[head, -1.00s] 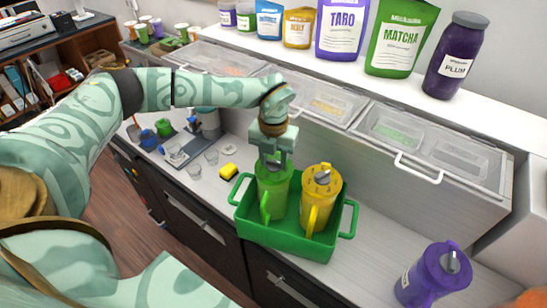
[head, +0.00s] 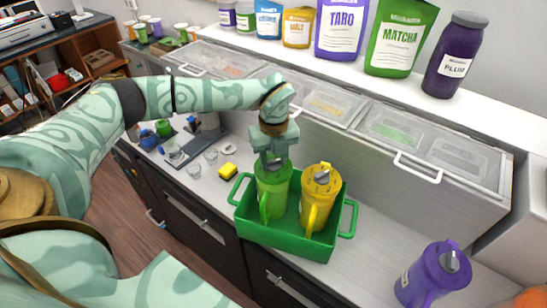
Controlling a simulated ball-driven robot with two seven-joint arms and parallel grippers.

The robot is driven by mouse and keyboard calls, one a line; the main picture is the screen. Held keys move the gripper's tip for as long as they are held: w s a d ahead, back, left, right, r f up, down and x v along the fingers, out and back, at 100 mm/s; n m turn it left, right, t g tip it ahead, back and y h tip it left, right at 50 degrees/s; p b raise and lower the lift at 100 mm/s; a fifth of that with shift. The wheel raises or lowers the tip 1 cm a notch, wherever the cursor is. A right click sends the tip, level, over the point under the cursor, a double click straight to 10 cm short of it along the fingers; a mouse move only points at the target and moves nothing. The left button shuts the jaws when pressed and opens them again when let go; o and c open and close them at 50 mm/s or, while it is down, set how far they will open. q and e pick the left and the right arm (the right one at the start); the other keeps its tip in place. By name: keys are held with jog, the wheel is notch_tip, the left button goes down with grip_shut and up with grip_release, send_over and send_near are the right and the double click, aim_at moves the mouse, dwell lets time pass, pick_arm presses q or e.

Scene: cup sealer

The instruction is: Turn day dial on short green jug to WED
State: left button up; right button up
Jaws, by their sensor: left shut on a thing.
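The short green jug (head: 273,192) stands upright in the left part of a green tray (head: 287,243) on the counter. My left gripper (head: 272,160) is directly above the jug, pointing down, with its fingers shut on the dial at the top of the lid. The dial and its day markings are hidden by the gripper, so I cannot read the setting. My right gripper is not in view.
A yellow jug (head: 319,196) with a grey dial stands close right of the green jug. A purple jug (head: 434,275) stands at the right front. Lidded bins (head: 400,130) stand behind.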

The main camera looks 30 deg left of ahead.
aim_at(274, 162)
pick_arm(q)
jog(key=shift+w+n, duration=0.1)
jog(key=shift+n, duration=1)
jog(key=shift+r, duration=0.1)
jog(key=o, duration=1)
notch_tip(274, 162, up, 16)
jog(key=shift+r+b, duration=0.15)
jog(key=shift+b, duration=0.9)
